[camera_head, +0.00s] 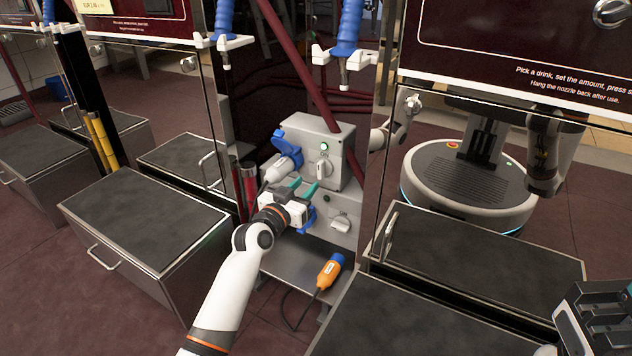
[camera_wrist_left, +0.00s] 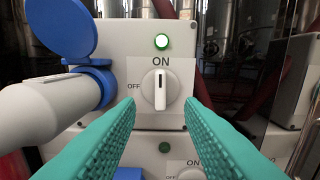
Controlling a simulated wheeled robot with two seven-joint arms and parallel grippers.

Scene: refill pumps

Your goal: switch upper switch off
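The upper switch (camera_head: 323,168) is a white rotary knob on the upper grey box (camera_head: 338,140). In the left wrist view the knob (camera_wrist_left: 160,90) has its handle upright, pointing at ON, with OFF to its left. The green lamp (camera_wrist_left: 162,41) above it is lit. My left gripper (camera_head: 301,189) is in front of the box, just below and left of the knob in the head view. In the wrist view its teal fingers are apart, with the tips low on either side of the knob and nothing held. Contact cannot be told. Part of my right arm shows at the lower right; its fingertips are hidden.
A white plug (camera_wrist_left: 40,110) sits in the blue-lidded socket left of the knob, close to my left finger. A lower switch (camera_head: 341,225) is below. An orange-blue connector (camera_head: 328,274) lies on the metal shelf. Dark-topped cabinets (camera_head: 145,215) stand on both sides.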

